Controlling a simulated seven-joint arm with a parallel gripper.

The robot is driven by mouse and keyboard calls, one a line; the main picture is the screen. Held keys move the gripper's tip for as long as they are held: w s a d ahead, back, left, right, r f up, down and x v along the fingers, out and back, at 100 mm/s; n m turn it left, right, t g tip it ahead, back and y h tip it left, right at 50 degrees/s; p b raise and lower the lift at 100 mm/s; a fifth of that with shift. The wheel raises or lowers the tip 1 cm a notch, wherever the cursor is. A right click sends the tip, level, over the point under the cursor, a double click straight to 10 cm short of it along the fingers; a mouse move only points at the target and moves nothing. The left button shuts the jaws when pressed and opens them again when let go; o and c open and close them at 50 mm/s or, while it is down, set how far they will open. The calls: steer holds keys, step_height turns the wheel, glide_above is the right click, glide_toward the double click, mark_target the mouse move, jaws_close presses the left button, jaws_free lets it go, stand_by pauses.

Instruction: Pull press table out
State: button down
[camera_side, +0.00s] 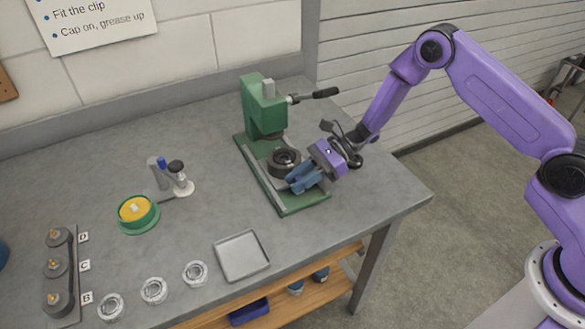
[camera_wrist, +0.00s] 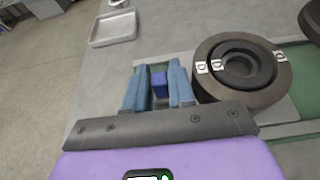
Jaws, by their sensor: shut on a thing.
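The green press (camera_side: 262,108) stands on the grey bench with its column at the back and its base (camera_side: 303,202) towards the front. The press table is a grey plate (camera_wrist: 284,110) over the green base. A dark round ring part (camera_side: 284,157) sits on it, and its tags marked D show in the wrist view (camera_wrist: 215,92). My gripper (camera_side: 294,182) is low over the front of the base, beside the ring. In the wrist view its blue fingers (camera_wrist: 157,78) are shut on a small blue block, the handle (camera_wrist: 159,84). The handle's join to the plate is hidden.
A shallow grey tray (camera_side: 242,256) lies near the front bench edge, with several metal rings (camera_side: 153,290) to its left. A green dish with yellow contents (camera_side: 137,211) and small bottles (camera_side: 178,176) stand further left. A black press lever (camera_side: 318,94) sticks out above.

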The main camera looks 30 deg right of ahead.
steer(key=shift+s, duration=2.9)
steer(key=c, duration=1.3)
jaws_free()
steer(key=v, duration=1.7)
steer(key=shift+w+d+r, duration=0.1)
steer(key=shift+d+r, duration=0.05)
steer(key=shift+d, duration=0.05)
